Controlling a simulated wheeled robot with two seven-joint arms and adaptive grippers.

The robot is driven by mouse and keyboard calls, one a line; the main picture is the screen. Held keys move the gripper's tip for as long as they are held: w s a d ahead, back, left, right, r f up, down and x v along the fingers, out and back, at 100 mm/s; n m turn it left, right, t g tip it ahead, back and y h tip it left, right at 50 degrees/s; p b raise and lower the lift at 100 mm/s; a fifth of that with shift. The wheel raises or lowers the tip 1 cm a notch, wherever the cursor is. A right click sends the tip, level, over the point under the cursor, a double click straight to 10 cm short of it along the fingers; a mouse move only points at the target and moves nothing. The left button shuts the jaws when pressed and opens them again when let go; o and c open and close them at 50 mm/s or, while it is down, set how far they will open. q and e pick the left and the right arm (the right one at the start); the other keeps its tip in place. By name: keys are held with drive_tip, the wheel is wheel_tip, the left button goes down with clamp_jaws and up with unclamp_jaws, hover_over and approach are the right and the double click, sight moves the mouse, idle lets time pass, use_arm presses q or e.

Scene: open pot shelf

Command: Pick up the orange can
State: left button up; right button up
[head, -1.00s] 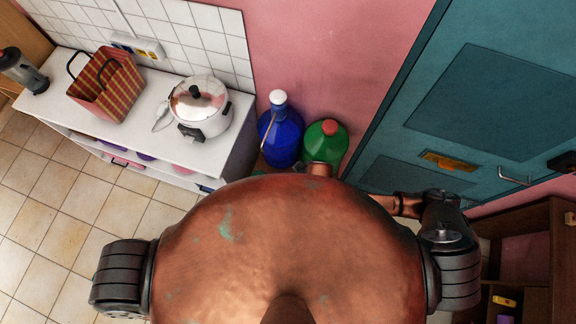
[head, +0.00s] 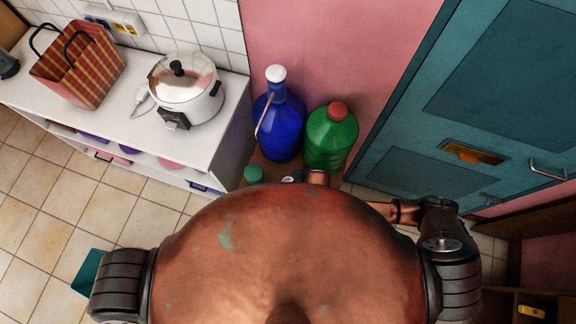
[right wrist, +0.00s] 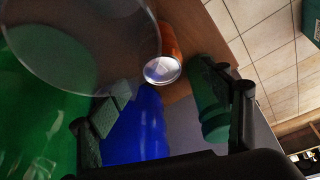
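In the right wrist view, the orange can (right wrist: 170,41) shows a strip of orange side and a silver end (right wrist: 162,70). It is on a brown wooden surface (right wrist: 212,45), beyond my right gripper (right wrist: 172,84). The gripper's two dark fingers are spread, with nothing held between them. The can appears in the gap between the fingers, apart from them. In the head view my copper body hides most of this area, including the right gripper's fingers. Only a small pale round patch (head: 292,177) shows there, too small to name. My left gripper is in neither view.
A blue bottle (head: 281,130) and a green bottle (head: 331,138) stand beside the can's area. A dark green container (right wrist: 208,100) is close to my right finger. A clear round shape (right wrist: 85,40) overlaps the wrist view. A white counter (head: 225,150) stands left.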

drive_tip(key=b+x, duration=0.1)
drive_tip(key=x, duration=0.5)
drive_tip(key=shift+a+f, duration=0.15)
drive_tip(key=shift+f, duration=0.15)
drive_tip(key=shift+c, duration=0.7)
drive_tip(key=c, duration=0.9)
